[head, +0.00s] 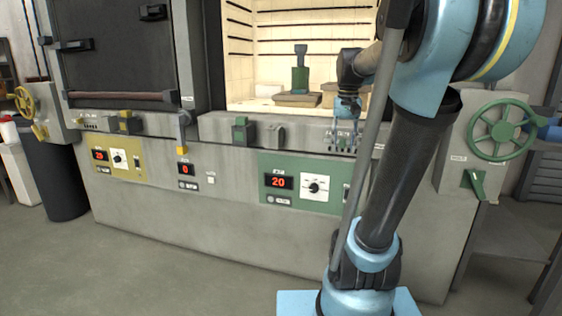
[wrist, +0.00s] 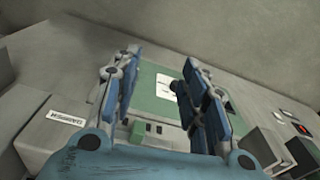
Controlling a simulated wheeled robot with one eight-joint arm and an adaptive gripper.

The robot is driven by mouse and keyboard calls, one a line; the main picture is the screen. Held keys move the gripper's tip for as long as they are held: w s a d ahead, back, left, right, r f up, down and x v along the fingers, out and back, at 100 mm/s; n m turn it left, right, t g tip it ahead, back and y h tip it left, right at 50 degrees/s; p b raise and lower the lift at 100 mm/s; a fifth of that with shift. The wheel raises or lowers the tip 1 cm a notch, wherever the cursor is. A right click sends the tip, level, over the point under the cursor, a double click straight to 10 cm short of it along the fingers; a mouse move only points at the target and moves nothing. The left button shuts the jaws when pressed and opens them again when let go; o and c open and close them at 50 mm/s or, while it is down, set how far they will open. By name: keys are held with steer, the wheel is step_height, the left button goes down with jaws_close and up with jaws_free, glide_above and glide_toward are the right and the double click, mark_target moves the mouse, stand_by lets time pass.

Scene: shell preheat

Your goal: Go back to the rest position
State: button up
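My gripper (head: 341,148) points down in front of the furnace's right side, just over the front edge of the sill and above the green control panel (head: 290,182). In the wrist view my gripper (wrist: 160,58) has its two blue fingers spread apart with nothing between them. The green panel (wrist: 158,80) shows behind and between the fingers, with a white dial plate on it. My arm reaches up from the base and across the right of the head view, hiding part of the panel.
The right furnace chamber (head: 275,70) is open and lit, with a green-handled block (head: 300,78) on a slab inside. The left door (head: 118,50) is shut. A green handwheel (head: 501,129) is at the right and a dark bin (head: 55,172) at the left. The front floor is clear.

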steer(key=s+a+f+n+t, duration=0.1)
steer(key=s+a+f+n, duration=0.1)
steer(key=s+f, duration=1.7)
step_height(320, 180, down, 3)
steer(key=shift+s+a+f, duration=0.1)
steer(key=shift+s+a, duration=0.15)
steer(key=shift+w+f, duration=0.15)
steer(key=shift+w, duration=0.3)
stand_by(1.3)
